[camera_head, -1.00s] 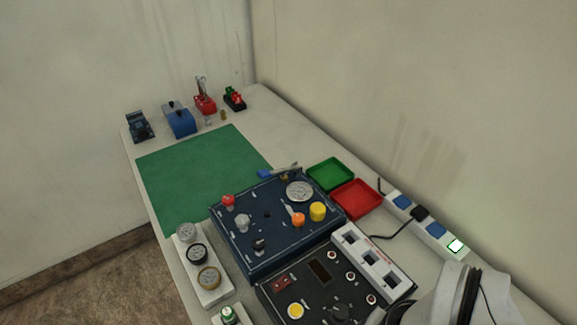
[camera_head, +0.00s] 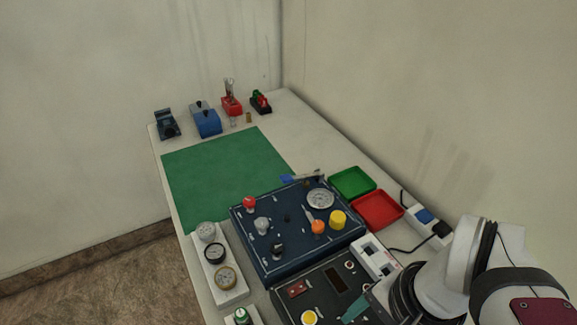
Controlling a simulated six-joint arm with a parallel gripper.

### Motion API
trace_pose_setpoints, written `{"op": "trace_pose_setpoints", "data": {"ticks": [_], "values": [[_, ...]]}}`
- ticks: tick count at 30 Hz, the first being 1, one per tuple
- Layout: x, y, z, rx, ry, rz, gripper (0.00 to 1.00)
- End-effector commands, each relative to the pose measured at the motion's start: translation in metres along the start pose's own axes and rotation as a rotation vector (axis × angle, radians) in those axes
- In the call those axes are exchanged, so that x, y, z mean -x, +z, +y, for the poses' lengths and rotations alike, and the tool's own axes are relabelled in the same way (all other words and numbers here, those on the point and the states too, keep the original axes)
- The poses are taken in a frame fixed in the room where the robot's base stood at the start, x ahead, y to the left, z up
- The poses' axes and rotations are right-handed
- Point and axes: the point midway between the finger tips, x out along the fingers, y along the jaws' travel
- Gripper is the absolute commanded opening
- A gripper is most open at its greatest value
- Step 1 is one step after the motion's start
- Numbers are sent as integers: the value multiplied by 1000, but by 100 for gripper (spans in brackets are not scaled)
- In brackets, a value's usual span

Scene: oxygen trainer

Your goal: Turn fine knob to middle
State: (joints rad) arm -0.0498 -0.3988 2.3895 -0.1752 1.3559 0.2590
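The dark panel (camera_head: 302,277) at the lower middle carries a yellow button (camera_head: 309,318), a red switch (camera_head: 298,289), a small display (camera_head: 335,279) and small round buttons. No label can be read, so I cannot tell which control is the fine knob. My gripper (camera_head: 356,309) reaches in from the lower right, with a teal part over the panel's front right. It covers that part of the panel, including the black knob's place. Its fingertips are not clear, and I cannot tell whether it touches anything.
A blue panel (camera_head: 264,251) with several knobs stands behind the dark one. Gauges (camera_head: 215,252) sit on a white block at left. Green (camera_head: 352,182) and red (camera_head: 378,209) trays and a power strip (camera_head: 419,212) lie at right. The green mat (camera_head: 215,180) is clear.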

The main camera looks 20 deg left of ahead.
Motion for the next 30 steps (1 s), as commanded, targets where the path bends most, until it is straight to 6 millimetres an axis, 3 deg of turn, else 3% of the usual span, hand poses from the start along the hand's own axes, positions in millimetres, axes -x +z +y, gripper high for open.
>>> {"op": "trace_pose_setpoints", "data": {"ticks": [3,6,9,10,13,17,24,30], "values": [[9,-44,-106,-350,-60,-33,74],[-5,-65,-195,-656,-102,-83,74],[-27,-70,-258,-884,-123,-134,74],[-32,-71,-270,-931,-126,-146,74],[-43,-70,-293,-1024,-132,-169,74],[-62,-69,-299,-1042,-129,-174,74],[-133,-63,-311,-1040,-129,-172,74],[-178,-60,-320,-1041,-131,-172,74]]}}
